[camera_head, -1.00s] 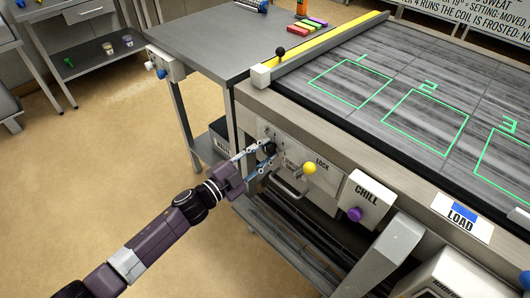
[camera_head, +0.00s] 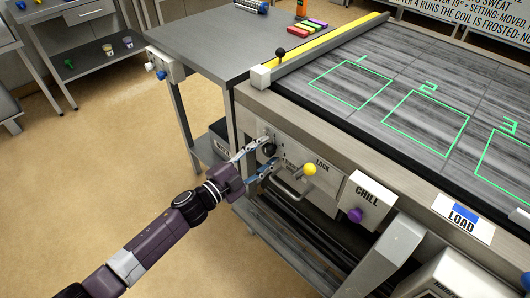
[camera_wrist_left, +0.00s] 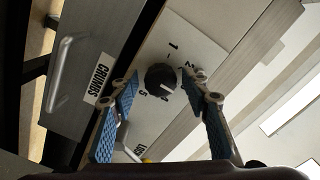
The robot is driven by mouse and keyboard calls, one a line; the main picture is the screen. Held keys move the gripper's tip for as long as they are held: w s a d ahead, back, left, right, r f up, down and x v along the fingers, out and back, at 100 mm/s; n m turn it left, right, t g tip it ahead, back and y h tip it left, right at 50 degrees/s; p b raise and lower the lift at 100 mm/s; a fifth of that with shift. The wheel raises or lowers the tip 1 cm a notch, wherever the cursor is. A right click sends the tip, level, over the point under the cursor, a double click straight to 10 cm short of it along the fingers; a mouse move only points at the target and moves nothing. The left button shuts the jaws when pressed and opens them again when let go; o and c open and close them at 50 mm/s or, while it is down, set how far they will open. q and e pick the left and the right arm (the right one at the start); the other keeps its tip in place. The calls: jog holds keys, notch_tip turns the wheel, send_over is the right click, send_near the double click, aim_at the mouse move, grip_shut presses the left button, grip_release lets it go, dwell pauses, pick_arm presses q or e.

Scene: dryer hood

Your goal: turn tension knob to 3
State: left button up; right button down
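The tension knob (camera_head: 268,150) is a round black dial on the pale front panel at the machine's left end. In the left wrist view the knob (camera_wrist_left: 161,77) has a small white mark at its lower right edge, and printed numbers around it include 1, 2 and 5. Which number the mark points at is hard to tell. My left gripper (camera_head: 270,151) is open at the panel, one blue-padded finger on each side of the knob. In the wrist view the open gripper (camera_wrist_left: 165,88) shows gaps between both fingers and the knob. My right gripper is out of view.
A lever with a yellow ball (camera_head: 309,169) by the LOCK label is just right of the knob. Further right is the CHILL box (camera_head: 367,197) with a purple knob. A drawer labelled CRUMBS (camera_wrist_left: 99,79) is beside the panel. Open floor lies to the left.

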pick_arm(q)
jog(key=v, duration=1.2)
dwell(0.4)
jog(key=s+a+f+n+y, duration=0.1)
jog(key=a+f+n+y, duration=0.4)
jog(key=f, duration=0.7)
jog(key=a+f+n+y, duration=0.35)
jog(key=a+f, duration=0.35)
jog(key=f, duration=0.5)
jog(key=s+a+f+n+g+y, duration=0.1)
jog(key=s+a+f+n+g, duration=0.15)
jog(key=s+f, duration=0.5)
jog(key=s+a+f+n+g+y, duration=0.25)
jog(key=s+f, duration=0.35)
jog(key=f, duration=0.3)
jog(key=s+d+f+n+g, duration=0.1)
jog(key=s+f, duration=0.5)
jog(key=s, duration=0.9)
jog(key=s+d+f+n+g, duration=0.1)
jog(key=s+f+n+g, duration=0.2)
jog(key=s, duration=1.3)
notch_tip(320, 180, down, 4)
jog(key=g, duration=0.2)
jog(key=shift+g+y, duration=0.4)
